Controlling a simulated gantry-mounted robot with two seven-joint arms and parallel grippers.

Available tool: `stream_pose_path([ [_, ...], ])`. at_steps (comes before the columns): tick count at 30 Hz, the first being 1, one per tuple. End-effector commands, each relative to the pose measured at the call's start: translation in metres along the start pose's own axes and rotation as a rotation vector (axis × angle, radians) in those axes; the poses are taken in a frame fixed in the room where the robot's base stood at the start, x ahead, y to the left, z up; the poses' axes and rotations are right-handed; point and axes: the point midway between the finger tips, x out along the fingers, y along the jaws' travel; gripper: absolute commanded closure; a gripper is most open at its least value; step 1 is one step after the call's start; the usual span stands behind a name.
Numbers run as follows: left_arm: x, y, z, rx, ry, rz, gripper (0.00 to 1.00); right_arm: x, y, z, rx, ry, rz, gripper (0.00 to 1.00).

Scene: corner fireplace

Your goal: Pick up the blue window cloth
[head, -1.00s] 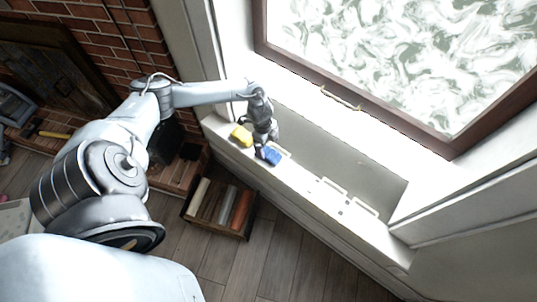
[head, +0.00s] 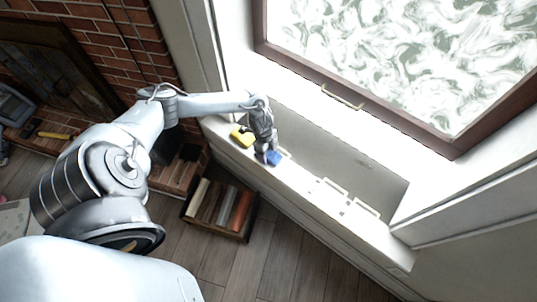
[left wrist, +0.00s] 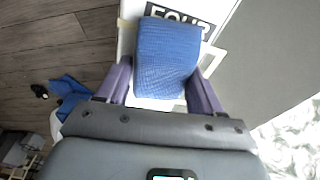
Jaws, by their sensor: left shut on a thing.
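The blue window cloth (head: 274,158) is at the window ledge in the head view, partly hidden by my left gripper (head: 266,154). In the left wrist view the blue cloth (left wrist: 167,58) fills the space between the two purple fingers of my left gripper (left wrist: 163,90). The fingers are shut on its two sides. Behind it is a white surface with a dark printed label, partly covered by the cloth. I cannot tell whether the cloth touches the ledge. My right gripper is not in view.
A yellow item (head: 241,138) lies on the ledge (head: 312,192) just left of my gripper. White frames (head: 363,208) lie further right along it. The framed window (head: 400,60) rises behind. A crate of books or logs (head: 220,208) stands on the wooden floor below.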

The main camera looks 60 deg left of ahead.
Motion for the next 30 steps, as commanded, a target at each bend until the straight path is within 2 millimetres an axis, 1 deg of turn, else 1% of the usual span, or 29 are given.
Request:
stream_pose_path([
  [8,-0.001,0.0,0.0,0.0,0.0,0.0,0.63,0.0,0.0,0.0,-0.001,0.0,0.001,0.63],
  [14,-0.008,0.0,-0.001,0.0,0.0,0.0,0.63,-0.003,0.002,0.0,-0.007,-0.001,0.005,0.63],
  [17,-0.018,0.0,-0.003,0.002,0.0,0.0,0.63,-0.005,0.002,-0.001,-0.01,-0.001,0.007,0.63],
  [20,-0.033,-0.001,-0.004,0.001,0.0,-0.002,0.63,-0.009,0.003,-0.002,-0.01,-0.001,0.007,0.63],
  [22,-0.047,-0.001,-0.007,0.002,0.001,-0.002,0.63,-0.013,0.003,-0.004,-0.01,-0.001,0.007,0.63],
  [24,-0.05,0.009,-0.024,0.006,0.004,0.002,0.63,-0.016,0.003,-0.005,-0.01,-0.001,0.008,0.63],
  [30,-0.07,0.031,-0.063,0.005,0.004,0.001,0.63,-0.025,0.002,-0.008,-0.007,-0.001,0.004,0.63],
])
